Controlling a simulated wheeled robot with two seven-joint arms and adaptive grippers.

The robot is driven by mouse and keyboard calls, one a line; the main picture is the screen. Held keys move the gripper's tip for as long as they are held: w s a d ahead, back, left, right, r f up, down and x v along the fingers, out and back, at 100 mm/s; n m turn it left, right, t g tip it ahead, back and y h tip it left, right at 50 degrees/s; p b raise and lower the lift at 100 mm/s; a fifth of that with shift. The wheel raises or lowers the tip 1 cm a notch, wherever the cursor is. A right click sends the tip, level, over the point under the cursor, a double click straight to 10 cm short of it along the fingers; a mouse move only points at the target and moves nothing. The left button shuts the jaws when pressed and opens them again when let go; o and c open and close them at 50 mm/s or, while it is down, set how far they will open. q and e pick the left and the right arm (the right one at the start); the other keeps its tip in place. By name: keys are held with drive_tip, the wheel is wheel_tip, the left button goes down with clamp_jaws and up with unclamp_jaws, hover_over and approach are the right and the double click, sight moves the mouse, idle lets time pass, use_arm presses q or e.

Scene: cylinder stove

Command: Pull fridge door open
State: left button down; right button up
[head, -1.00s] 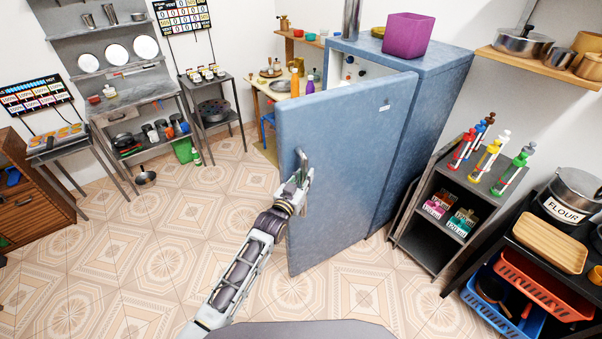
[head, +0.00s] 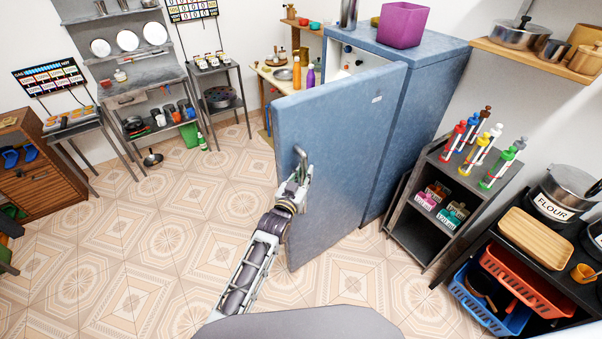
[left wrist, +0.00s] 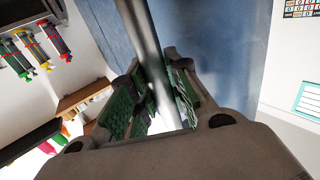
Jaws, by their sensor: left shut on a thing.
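The blue fridge (head: 425,90) stands at the back centre-right. Its door (head: 340,165) is swung open toward me, and part of the inside shows above the door's top edge. My left gripper (head: 298,176) is at the door's outer face, near its left edge. It is shut on the metal door handle (head: 299,153). In the left wrist view the handle (left wrist: 150,55) runs as a grey bar between the green finger pads, with the blue door (left wrist: 215,40) behind it. My right gripper is not in view.
A magenta box (head: 403,25) stands on the fridge. A dark shelf unit (head: 445,200) with colourful bottles stands right of the fridge, and a rack with red (head: 525,282) and blue baskets is at far right. Tiled floor (head: 130,235) left of the door is clear.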

use_arm(q)
drive_tip(key=shift+s+d+r, duration=0.1)
idle(0.4)
drive_tip(key=c, duration=1.3)
unclamp_jaws()
drive_tip(key=shift+v, duration=6)
